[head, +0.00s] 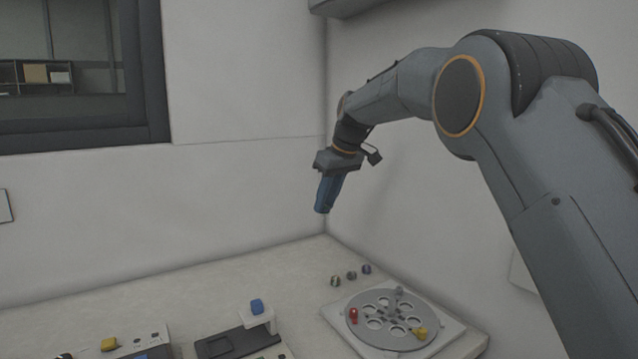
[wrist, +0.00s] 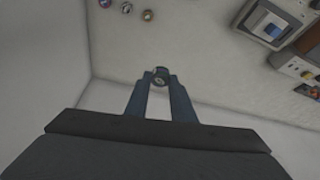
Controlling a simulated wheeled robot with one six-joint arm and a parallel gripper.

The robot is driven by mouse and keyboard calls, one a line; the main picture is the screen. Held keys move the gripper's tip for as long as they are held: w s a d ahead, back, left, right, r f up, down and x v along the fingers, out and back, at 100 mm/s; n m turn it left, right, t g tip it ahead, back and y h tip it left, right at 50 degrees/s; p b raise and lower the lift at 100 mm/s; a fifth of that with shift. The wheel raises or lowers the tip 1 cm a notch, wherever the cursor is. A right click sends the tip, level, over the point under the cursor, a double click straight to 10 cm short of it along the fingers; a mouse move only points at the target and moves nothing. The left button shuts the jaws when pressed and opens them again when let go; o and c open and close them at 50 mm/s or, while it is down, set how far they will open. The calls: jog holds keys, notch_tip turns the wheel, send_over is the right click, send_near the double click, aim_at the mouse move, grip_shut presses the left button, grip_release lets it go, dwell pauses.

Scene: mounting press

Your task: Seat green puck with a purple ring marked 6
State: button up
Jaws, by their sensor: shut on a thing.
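My gripper (head: 322,208) hangs high above the counter near the wall corner, pointing down. In the wrist view its two blue fingers (wrist: 160,84) are shut on a small round puck (wrist: 160,75) at their tips. The grey plate (head: 373,338) has several round holes and stands on a pale base.
The round plate carries a red piece (head: 353,315), a yellow piece (head: 420,333) and a grey upright part (head: 398,292). To its left stands a device with a blue knob (head: 257,306). A box with a yellow knob (head: 109,344) is further left. Walls border the counter behind.

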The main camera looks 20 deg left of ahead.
jog(key=shift+s+d+f+m+t+h+p, duration=0.25)
jog(key=shift+s+d+f+m+p, duration=0.8)
jog(key=shift+d+f, duration=2.05)
jog(key=shift+s+d+f+m+t+h+p, duration=0.3)
jog(key=shift+s+d+f, duration=1.3)
jog(key=shift+f, duration=2.75)
jog(key=shift+s+d+f+m+t+h+p, duration=0.15)
jog(key=shift+s+d+f+m+p, duration=0.9)
jog(key=shift+d+f, duration=2.05)
jog(key=shift+s+a+f, duration=0.25)
jog(key=shift+a+f, duration=0.4)
jog(key=o, duration=1.1)
jog(key=shift+c, duration=0.2)
jog(key=shift+d+r+b, duration=0.2)
jog(key=shift+r+b, duration=0.2)
jog(key=shift+r, duration=0.05)
jog(key=b+v, duration=0.1)
jog(key=v, duration=0.6)
jog(key=shift+a, duration=0.15)
jog(key=shift+s, duration=0.1)
